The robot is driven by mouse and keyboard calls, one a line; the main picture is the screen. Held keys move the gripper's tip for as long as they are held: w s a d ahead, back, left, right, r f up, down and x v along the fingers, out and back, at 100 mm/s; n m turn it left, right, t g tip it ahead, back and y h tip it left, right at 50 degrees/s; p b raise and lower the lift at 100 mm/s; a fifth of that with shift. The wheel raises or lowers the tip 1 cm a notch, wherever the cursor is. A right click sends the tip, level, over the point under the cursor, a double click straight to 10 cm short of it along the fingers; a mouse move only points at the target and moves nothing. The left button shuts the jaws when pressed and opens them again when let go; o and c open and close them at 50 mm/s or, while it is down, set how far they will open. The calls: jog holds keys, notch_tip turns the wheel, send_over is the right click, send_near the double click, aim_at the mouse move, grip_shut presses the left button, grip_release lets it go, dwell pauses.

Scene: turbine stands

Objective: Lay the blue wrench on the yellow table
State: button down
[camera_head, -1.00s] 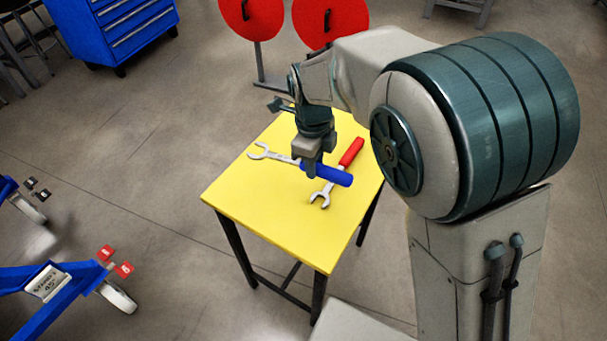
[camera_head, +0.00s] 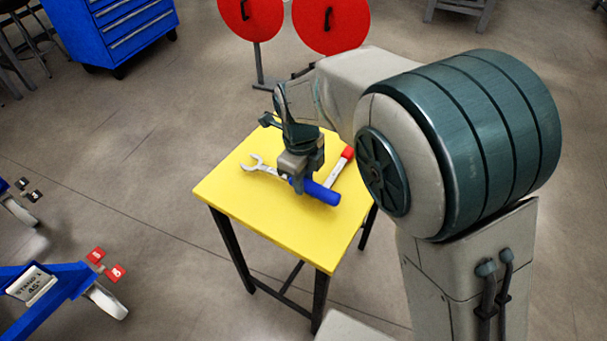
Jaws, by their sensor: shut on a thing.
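The blue wrench (camera_head: 324,193) has a blue handle and a silver open-ended head that points to the left. My gripper (camera_head: 300,187) is shut on it around the middle, with the jaws pointing down. The wrench is over the middle of the yellow table (camera_head: 240,205), low to the top; I cannot tell whether it touches. A second wrench with a red handle (camera_head: 347,153) lies on the table behind and to the right, partly hidden by my gripper and the blue wrench.
Red round signs (camera_head: 324,25) on stands are behind the table. A blue drawer cabinet (camera_head: 115,30) stands at the back left. A blue wheeled stand (camera_head: 50,285) is at the lower left. The table's front and left parts are clear.

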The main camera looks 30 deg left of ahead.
jog(key=shift+f, duration=0.55)
jog(key=c, duration=0.9)
grip_release()
notch_tip(320, 180, up, 7)
jog(key=p, duration=0.6)
jog(key=shift+a, duration=0.15)
